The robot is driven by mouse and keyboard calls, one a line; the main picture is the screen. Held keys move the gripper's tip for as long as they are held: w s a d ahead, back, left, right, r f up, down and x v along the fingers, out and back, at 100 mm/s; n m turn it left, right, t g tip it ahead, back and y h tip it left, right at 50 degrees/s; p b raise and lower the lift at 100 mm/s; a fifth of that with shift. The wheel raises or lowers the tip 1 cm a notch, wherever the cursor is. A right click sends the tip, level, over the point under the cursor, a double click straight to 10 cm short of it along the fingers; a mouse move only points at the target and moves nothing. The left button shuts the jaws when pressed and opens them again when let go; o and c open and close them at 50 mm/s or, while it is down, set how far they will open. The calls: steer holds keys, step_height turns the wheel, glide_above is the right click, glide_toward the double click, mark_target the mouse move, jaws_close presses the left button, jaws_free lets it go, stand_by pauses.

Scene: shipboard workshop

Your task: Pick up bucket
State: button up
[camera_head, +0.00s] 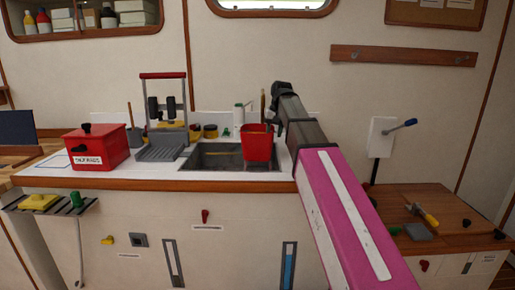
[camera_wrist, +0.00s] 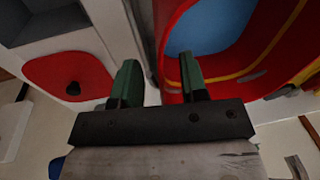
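A red bucket (camera_head: 257,146) stands upright at the right end of the counter's sink recess, in the head view. In the wrist view the bucket (camera_wrist: 172,30) fills the upper right, with a red rim and a blue area inside. My gripper (camera_wrist: 160,75) is open, its two green-padded fingers apart. The right finger overlaps the bucket's opening and the left finger lies outside its left edge. Whether either finger touches the bucket cannot be told. In the head view the end of my arm is just behind and right of the bucket, and the fingertips are not clear.
A red box (camera_head: 98,148) with a black knob stands left on the counter. A grey press-like stand (camera_head: 163,150) is beside the sink (camera_head: 215,157). Small pots (camera_head: 210,131) stand behind it. A lower wooden bench (camera_head: 455,205) with tools lies at the right.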

steer(key=shift+w+a+f, duration=0.1)
steer(key=shift+a+f, duration=0.05)
steer(key=shift+f, duration=0.8)
jaws_close()
stand_by(0.6)
